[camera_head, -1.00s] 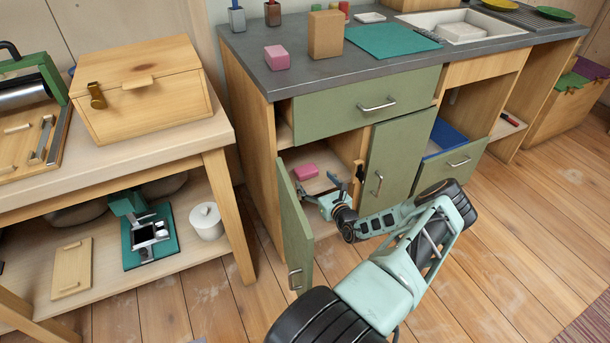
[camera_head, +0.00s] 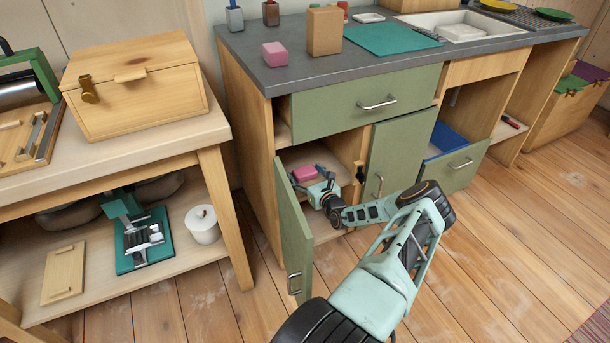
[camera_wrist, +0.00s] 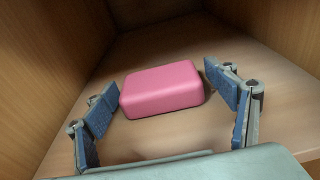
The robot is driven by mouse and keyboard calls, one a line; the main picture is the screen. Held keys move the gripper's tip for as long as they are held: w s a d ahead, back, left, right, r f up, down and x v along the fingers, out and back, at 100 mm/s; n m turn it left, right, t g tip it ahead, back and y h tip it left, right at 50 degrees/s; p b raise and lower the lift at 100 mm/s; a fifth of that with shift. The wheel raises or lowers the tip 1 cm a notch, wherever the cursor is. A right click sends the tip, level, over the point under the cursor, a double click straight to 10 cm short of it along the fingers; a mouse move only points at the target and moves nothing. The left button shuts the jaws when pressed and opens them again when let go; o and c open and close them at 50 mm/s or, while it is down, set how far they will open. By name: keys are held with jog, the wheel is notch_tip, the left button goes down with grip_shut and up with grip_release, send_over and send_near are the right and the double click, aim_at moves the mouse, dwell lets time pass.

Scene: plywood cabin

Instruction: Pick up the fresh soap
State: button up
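A pink soap bar (camera_wrist: 160,88) lies flat on the wooden shelf inside the open lower cabinet; in the head view it (camera_head: 304,173) shows just beyond my gripper. My gripper (camera_wrist: 168,108) is open, with one blue-padded finger on each side of the near part of the soap. A gap shows between the soap and each finger, and the fingers do not close on it. In the head view my gripper (camera_head: 318,186) reaches into the cabinet opening. A second pink block (camera_head: 275,54) sits on the dark countertop above.
The open green cabinet door (camera_head: 293,236) stands just left of my arm. The cabinet's wooden side wall (camera_wrist: 62,62) is close on the left in the wrist view. A green drawer front (camera_head: 366,103) is above the opening. Shelf around the soap is clear.

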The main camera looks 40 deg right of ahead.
aim_at(305, 171)
jog(key=c, duration=1.1)
jog(key=shift+r, duration=0.1)
notch_tip(305, 171, up, 10)
jog(key=p, duration=0.4)
jog(key=shift+p, duration=0.4)
